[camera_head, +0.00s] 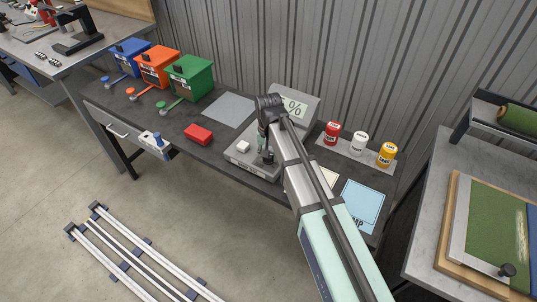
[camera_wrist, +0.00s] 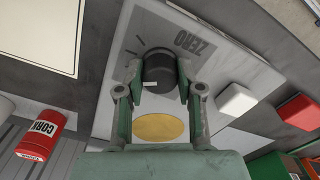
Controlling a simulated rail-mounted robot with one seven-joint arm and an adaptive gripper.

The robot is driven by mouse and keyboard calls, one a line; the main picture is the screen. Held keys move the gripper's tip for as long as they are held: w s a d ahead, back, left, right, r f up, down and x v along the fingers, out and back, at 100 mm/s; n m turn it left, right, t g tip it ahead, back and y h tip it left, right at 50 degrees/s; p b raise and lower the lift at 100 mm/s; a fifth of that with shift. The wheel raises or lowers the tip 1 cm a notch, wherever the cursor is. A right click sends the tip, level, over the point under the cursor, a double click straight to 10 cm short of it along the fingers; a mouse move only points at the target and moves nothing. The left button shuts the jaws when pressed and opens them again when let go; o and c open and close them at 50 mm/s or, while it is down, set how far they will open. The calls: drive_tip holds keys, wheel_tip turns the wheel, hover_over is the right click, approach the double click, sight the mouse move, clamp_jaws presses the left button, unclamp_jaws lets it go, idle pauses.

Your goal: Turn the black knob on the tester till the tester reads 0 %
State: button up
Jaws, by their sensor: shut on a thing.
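The tester is a grey box (camera_head: 240,160) on the dark bench, with a raised display (camera_head: 294,105) at its back. The display shows a % sign and a digit just left of it, possibly a 5; my arm hides part of the reading. In the wrist view the black knob (camera_wrist: 159,69) stands on the light panel (camera_wrist: 120,55) beside the word ZERO, seen upside down. My gripper (camera_wrist: 160,80) has its two fingers on opposite sides of the knob and is shut on it. In the head view my gripper (camera_head: 265,148) is over the tester, largely covering the knob.
A white button (camera_wrist: 236,100) sits on the tester, near a red block (camera_head: 199,134). Red, white and yellow cans (camera_head: 358,143) stand right of the tester. Blue, orange and green boxes (camera_head: 190,77) stand at the left. A yellow disc (camera_wrist: 159,128) lies beside the knob.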

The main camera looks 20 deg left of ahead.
drive_tip(key=m, duration=0.5)
drive_tip(key=shift+f, duration=0.1)
drive_tip(key=shift+m, duration=0.3)
idle(0.4)
drive_tip(key=o, duration=1.2)
drive_tip(key=shift+c, duration=0.2)
wheel_tip(320, 180, up, 12)
